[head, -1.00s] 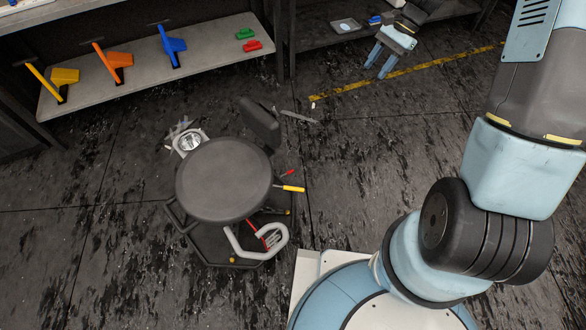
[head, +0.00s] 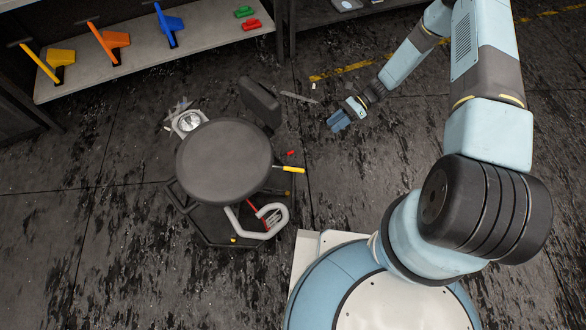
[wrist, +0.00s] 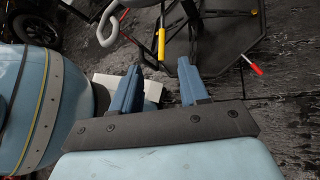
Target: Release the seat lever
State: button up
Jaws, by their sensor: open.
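A stool with a round dark seat (head: 224,162) and a small backrest (head: 260,104) stands left of my arm. Two levers stick out from under its right side: one with a yellow handle (head: 290,169) and one with a red tip (head: 291,153). My gripper (head: 338,122) is open and empty, to the upper right of the levers and apart from them. In the wrist view, the yellow handle (wrist: 161,44) shows just beyond the gap between my blue fingers (wrist: 160,69). The red tip (wrist: 256,69) lies to the right of them. The levers' inner ends are partly hidden.
A grey curved handle (head: 278,219) sticks out from the stool's lower front. A shelf (head: 200,55) at the back left bears coloured tools. The floor between my gripper and the stool is mostly clear.

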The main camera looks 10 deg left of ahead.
aim_at(292, 169)
jog(key=s+a+f+m+y, duration=0.1)
jog(key=s+a+f+m, duration=0.15)
jog(key=f, duration=0.35)
jog(key=s+a+f+m+y, duration=0.1)
jog(key=s+f, duration=0.3)
jog(key=f, duration=0.1)
jog(key=x, duration=1.4)
jog(key=shift+s+a+r, duration=0.1)
jog(key=shift+s, duration=0.1)
grip_shut()
